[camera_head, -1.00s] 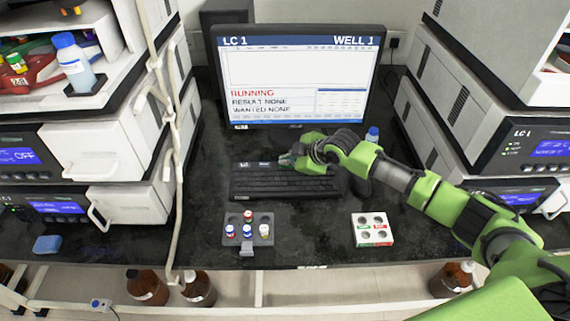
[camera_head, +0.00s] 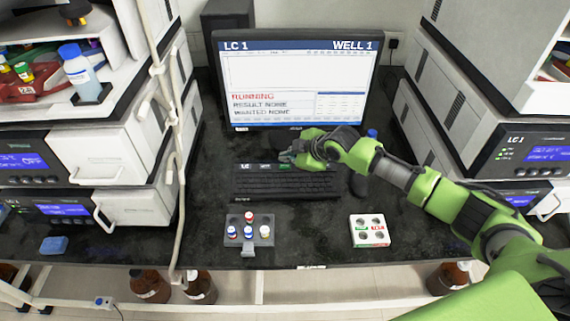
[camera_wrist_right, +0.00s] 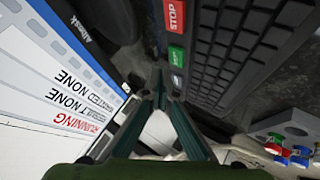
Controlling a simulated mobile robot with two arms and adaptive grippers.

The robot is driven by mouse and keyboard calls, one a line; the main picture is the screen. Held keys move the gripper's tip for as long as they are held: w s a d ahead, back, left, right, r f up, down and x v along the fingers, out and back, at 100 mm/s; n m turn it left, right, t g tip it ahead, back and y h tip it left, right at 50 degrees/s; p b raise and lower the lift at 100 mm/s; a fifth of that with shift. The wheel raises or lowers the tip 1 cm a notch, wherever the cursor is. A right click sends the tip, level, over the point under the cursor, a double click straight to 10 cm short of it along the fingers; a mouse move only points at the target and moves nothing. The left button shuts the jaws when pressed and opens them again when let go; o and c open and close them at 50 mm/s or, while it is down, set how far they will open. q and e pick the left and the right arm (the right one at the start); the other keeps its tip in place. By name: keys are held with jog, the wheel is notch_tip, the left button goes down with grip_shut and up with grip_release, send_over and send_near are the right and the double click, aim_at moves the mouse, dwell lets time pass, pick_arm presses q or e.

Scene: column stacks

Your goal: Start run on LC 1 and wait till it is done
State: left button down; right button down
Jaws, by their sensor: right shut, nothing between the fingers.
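The monitor (camera_head: 294,78) shows "LC 1", "WELL 1", "RUNNING" in red, "RESULT NONE" and "WANTED NONE". The black keyboard (camera_head: 285,184) lies in front of it. My right gripper (camera_head: 286,157) is shut and empty above the keyboard's back edge, by the green key (camera_head: 284,166). In the right wrist view its closed fingertips (camera_wrist_right: 160,76) are apart from the green key (camera_wrist_right: 176,54), with a red STOP key (camera_wrist_right: 174,15) farther along. The LC 1 instrument (camera_head: 516,150) stands at the right with a lit display. My left gripper is not in view.
A grey rack (camera_head: 249,240) with several capped vials and a white tray (camera_head: 370,231) with round holes stand on the dark bench (camera_head: 310,231). Stacked instruments (camera_head: 88,162) flank the bench at left. A pale hose (camera_head: 172,150) hangs in front of them.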

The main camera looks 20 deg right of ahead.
aim_at(286, 167)
notch_tip(286, 167, up, 4)
jog(key=p, duration=0.3)
jog(key=shift+r, duration=0.2)
jog(key=shift+f, duration=0.1)
